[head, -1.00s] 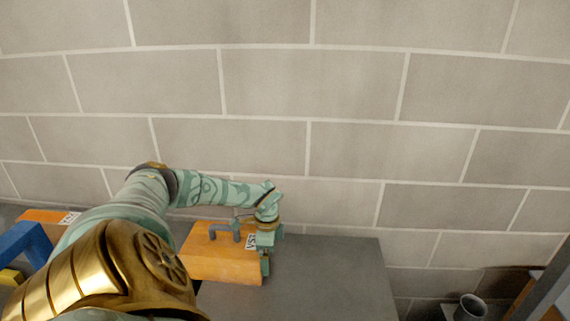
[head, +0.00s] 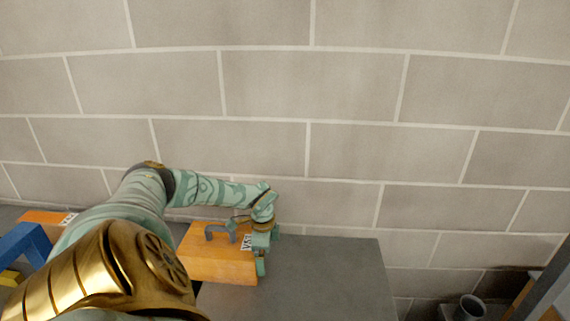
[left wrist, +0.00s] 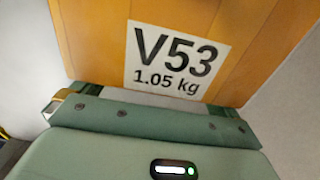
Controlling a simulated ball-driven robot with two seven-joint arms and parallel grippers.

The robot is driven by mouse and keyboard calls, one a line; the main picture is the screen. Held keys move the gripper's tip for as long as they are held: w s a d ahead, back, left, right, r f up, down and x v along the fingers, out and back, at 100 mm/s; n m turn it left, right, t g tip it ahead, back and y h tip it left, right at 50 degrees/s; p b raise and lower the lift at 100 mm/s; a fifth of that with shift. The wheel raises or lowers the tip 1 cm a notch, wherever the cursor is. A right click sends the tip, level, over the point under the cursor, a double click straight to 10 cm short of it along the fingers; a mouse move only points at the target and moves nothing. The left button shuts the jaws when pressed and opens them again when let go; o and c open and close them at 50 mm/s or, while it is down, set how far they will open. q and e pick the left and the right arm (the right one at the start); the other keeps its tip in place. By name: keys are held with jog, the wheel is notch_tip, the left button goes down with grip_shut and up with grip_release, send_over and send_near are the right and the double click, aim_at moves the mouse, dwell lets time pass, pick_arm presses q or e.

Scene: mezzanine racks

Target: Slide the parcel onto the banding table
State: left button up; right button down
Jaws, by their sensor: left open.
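The parcel (head: 220,265) is an orange box with a grey handle on top and a white label. It sits at the left part of a dark grey tabletop (head: 320,280). In the left wrist view the parcel's face (left wrist: 95,45) fills the upper middle, and its label reads V53, 1.05 kg. My left gripper (head: 267,250) is open at the parcel's right side, against or very close to that face; exact contact cannot be told. My left arm hides what lies left of the parcel. I cannot tell which surface is the banding table. My right gripper is not in view.
A block wall stands behind the tabletop. Another orange box (head: 40,217) with a label lies at the far left, near a blue frame (head: 22,243). A grey cup (head: 470,307) stands at the lower right. The tabletop right of the gripper is clear.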

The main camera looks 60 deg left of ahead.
pick_arm(q)
jog(key=shift+s+a, duration=0.1)
jog(key=shift+s, duration=0.05)
jog(key=shift+w+d, duration=0.95)
jog(key=shift+w, duration=0.25)
notch_tip(320, 180, up, 13)
jog(key=p, duration=1.1)
